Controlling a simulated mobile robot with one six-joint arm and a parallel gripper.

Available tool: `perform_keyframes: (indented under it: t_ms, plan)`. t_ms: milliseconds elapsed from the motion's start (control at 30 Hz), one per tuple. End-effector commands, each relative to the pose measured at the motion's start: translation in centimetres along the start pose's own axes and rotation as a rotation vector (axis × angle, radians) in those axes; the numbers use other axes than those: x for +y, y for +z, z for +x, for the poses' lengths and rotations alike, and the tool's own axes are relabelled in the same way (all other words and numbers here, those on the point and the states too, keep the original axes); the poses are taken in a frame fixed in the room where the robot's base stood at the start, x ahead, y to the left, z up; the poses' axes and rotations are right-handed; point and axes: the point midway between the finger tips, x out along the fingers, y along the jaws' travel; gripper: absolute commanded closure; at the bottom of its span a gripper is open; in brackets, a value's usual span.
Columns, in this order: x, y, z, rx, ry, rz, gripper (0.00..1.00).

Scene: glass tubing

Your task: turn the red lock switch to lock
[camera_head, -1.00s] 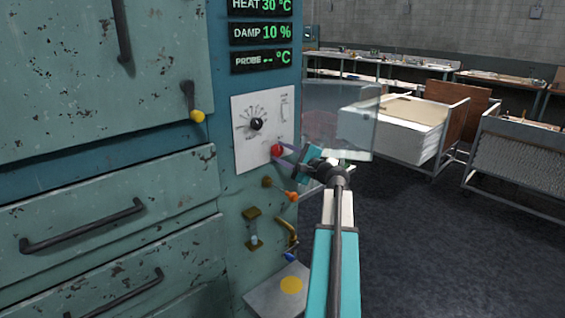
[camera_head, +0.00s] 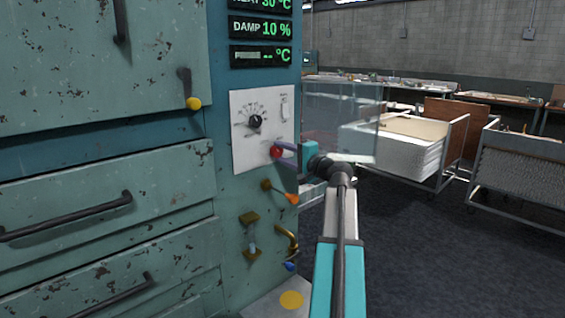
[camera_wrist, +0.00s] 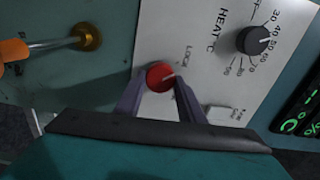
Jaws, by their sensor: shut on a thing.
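The red lock switch (camera_head: 276,152) is a round red knob low on the white control plate (camera_head: 240,152). In the wrist view the red knob (camera_wrist: 160,76) sits between the two fingertips of my gripper (camera_wrist: 159,84), with a pale pointer mark toward the right. My gripper (camera_head: 284,151) is shut on the knob, coming at it from the right in the head view. The word LOCK is printed beside the knob in the wrist view; the other markings around it are too small to read.
A black heat dial (camera_head: 255,122) sits above the red knob. An orange-tipped lever (camera_head: 291,198) and brass fittings (camera_head: 250,237) are below. A clear pane (camera_head: 345,120) stands out to the right. Carts (camera_head: 425,150) stand farther right, with open floor before them.

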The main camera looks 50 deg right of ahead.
Motion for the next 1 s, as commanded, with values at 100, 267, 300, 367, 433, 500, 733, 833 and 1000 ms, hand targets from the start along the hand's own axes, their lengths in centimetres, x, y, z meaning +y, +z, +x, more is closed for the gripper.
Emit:
perform_keyframes:
  t_ms: [100,267,300,367,433,500,733,833,1000]
  plan:
    - [0.33,0.07,0.0,-0.002,0.001,-0.057,0.87]
    - [0.25,0.07,0.0,-0.002,0.002,-0.11,0.87]
    - [0.22,0.07,0.0,-0.002,0.002,-0.12,0.87]
    - [0.18,0.08,0.0,-0.002,0.002,-0.13,0.87]
    - [0.12,0.08,-0.01,-0.002,0.002,-0.138,0.87]
    - [0.08,0.09,-0.01,-0.002,0.002,-0.143,0.87]
    - [0.05,0.1,-0.01,-0.002,0.003,-0.146,0.87]
    - [0.06,0.09,-0.01,-0.002,0.003,-0.146,0.87]
    - [0.03,0.08,0.0,-0.002,0.002,-0.144,0.46]
